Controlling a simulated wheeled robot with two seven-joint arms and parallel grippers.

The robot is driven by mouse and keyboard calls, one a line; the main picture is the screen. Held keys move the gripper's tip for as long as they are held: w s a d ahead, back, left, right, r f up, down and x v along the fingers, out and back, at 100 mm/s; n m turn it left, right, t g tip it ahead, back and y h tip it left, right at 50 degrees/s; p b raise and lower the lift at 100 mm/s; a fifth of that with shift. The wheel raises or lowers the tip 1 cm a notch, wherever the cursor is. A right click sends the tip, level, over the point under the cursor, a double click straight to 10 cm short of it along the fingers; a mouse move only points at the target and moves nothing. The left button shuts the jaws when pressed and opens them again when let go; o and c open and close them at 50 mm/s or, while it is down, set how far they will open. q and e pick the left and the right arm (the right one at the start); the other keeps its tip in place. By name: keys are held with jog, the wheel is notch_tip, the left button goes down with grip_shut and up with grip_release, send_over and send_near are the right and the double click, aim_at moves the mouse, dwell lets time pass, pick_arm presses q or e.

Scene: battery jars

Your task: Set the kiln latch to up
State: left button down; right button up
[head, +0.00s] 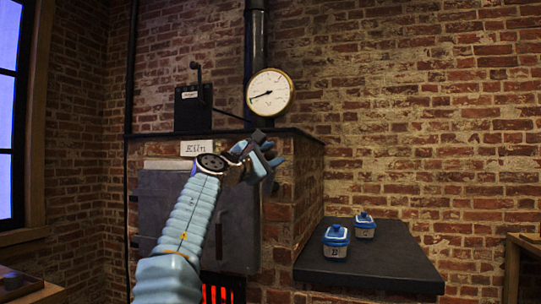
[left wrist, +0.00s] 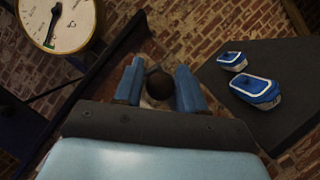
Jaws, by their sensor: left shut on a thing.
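The brick kiln (head: 308,190) has a grey metal door (head: 158,205) and a sign reading "Kiln" (head: 196,147). My left gripper (head: 262,158) is in front of the kiln's upper right front, just below the top slab. In the left wrist view my left gripper (left wrist: 158,68) has its two blue fingers on either side of a dark round knob (left wrist: 158,84), which appears to be the latch handle. It is shut on this knob. In the head view my gripper hides the latch, so its setting cannot be told. My right gripper is not in view.
A round gauge (head: 270,92) and a black lever box (head: 193,108) are above the kiln. Red glowing bars (head: 215,293) show below the door. A wooden table edge (head: 525,243) is far right.

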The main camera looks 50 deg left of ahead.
pick_arm(q)
jog(key=c, duration=1.1)
grip_release()
jog(key=shift+w+a+f, duration=0.1)
jog(key=shift+f, duration=0.25)
jog(key=shift+o, duration=1.4)
jog(key=shift+w+a, duration=0.1)
jog(key=shift+a, duration=0.05)
jog(key=shift+r, duration=0.1)
jog(key=b+v, duration=0.4)
jog(key=v, duration=1)
jog(key=shift+b, duration=0.4)
